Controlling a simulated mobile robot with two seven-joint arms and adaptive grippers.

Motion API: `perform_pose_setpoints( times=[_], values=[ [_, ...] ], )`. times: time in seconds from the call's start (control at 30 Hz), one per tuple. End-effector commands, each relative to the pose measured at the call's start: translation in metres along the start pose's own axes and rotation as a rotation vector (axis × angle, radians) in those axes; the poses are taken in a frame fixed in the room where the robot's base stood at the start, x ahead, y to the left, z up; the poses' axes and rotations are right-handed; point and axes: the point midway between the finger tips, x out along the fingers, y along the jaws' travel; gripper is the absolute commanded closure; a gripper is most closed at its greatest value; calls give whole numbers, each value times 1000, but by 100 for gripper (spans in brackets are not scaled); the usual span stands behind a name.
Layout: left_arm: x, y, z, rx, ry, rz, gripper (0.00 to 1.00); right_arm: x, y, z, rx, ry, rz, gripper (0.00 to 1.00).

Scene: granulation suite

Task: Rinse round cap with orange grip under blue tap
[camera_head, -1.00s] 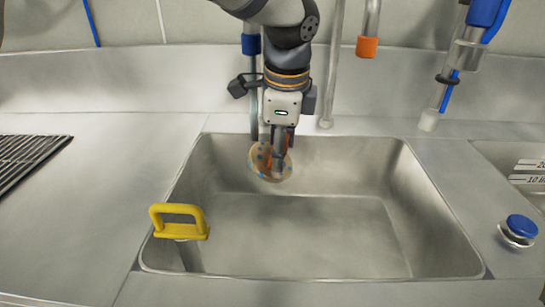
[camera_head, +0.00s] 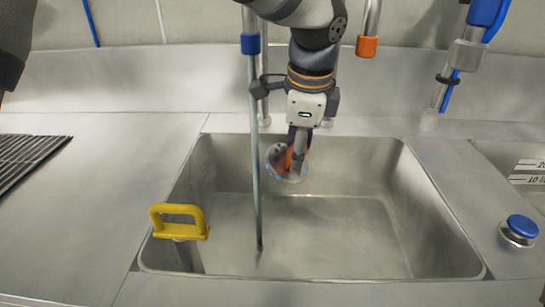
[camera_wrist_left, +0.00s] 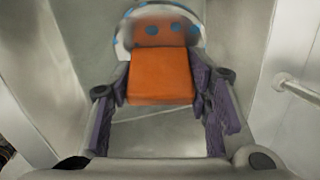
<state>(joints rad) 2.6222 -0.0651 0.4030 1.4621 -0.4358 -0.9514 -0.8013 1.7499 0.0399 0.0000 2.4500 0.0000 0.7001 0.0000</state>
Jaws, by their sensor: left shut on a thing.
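The round cap (camera_head: 273,153) is held over the back of the sink basin, tilted, with blue spots near its rim; its orange grip (camera_wrist_left: 160,76) fills the middle of the left wrist view. My left gripper (camera_head: 297,163) is shut on that grip, with a finger on each side. The blue tap (camera_head: 250,44) hangs at the back of the sink, and a thin stream (camera_head: 256,190) runs from it to the basin floor. The cap is just right of the stream, apart from it in the head view. Part of the cap is hidden behind the gripper. My right gripper is out of view.
An orange-tipped tap (camera_head: 367,46) hangs to the right. A yellow handle (camera_head: 180,220) stands at the sink's (camera_head: 340,240) left front, and a blue knob (camera_head: 521,226) sits on the right counter. A dark rack (camera_head: 25,155) lies at left. The basin's right half is clear.

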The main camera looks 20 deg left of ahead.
Motion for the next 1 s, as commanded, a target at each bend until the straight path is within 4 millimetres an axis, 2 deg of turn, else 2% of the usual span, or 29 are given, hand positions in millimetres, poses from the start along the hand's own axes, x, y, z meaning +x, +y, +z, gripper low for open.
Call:
perform_pose_setpoints(
  times=[0.47, 1.0],
  values=[
    [-7, 17, -43, 0, 0, -1, 94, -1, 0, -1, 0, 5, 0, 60],
    [-7, 18, -46, -1, 1, -1, 94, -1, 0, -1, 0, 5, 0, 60]
  ],
)
